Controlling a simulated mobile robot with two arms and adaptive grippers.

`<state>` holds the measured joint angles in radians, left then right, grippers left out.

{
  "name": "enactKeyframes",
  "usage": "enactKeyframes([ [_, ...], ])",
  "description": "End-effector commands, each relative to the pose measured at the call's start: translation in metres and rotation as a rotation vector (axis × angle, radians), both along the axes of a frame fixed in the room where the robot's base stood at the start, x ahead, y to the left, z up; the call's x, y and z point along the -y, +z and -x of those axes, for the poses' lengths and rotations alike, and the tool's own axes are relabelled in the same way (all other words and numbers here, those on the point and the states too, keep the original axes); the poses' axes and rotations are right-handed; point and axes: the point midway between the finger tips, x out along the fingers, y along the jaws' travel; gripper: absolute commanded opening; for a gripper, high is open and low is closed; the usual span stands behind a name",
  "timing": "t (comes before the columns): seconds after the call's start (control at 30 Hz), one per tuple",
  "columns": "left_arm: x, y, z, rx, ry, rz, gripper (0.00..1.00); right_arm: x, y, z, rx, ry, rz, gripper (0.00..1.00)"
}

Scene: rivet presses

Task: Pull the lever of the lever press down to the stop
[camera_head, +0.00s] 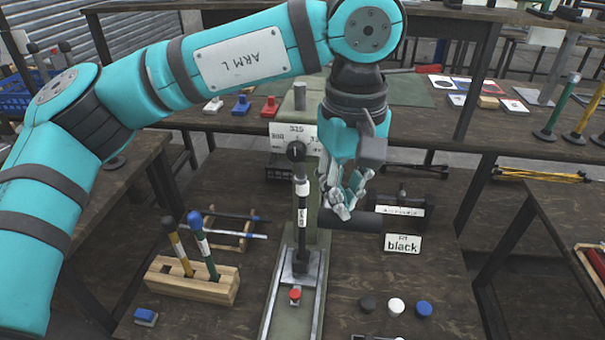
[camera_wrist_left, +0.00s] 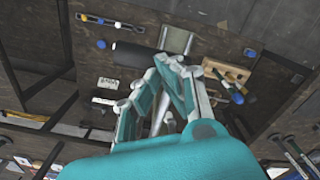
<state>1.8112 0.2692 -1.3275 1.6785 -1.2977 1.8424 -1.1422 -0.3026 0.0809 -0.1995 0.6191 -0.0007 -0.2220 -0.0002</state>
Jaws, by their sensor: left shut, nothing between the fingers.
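The lever press has a green column (camera_head: 318,212) with a numbered scale plate at its head. A thick black bar that looks like its lever grip (camera_head: 335,241) sticks out to the right of the column; it also shows in the left wrist view (camera_wrist_left: 131,54). My left gripper (camera_head: 345,211) is shut and empty, fingers pointing down, just above or in front of this bar. I cannot tell whether it touches. The gripper hides part of the column and bar. The press ram (camera_head: 302,215) stands over a base with a red-topped piece (camera_head: 295,295). My right gripper is not in view.
A sign reading "FIT black" (camera_head: 403,244) stands right of the press. Black, white and blue caps (camera_head: 396,307) lie in front of it. A wooden rack (camera_head: 192,279) with two handled tools stands at the left. A shelf (camera_head: 440,125) runs behind.

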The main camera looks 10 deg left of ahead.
Motion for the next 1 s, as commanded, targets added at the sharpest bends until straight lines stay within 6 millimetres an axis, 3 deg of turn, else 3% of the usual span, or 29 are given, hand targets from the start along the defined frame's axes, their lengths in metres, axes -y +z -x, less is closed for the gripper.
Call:
enactKeyframes([
  [0.17,0.0,0.004,0.0,-0.001,0.0,0.0,0.0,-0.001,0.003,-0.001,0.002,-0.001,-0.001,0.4],
  [0.53,0.0,0.055,-0.008,-0.001,0.0,-0.001,0.0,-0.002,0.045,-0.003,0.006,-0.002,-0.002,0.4],
  [0.83,0.0,0.065,-0.01,-0.001,0.0,-0.001,0.0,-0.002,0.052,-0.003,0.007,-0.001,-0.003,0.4],
  [1.0,0.0,0.087,-0.017,0.0,0.001,0.0,0.0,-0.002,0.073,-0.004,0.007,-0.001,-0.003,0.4],
])
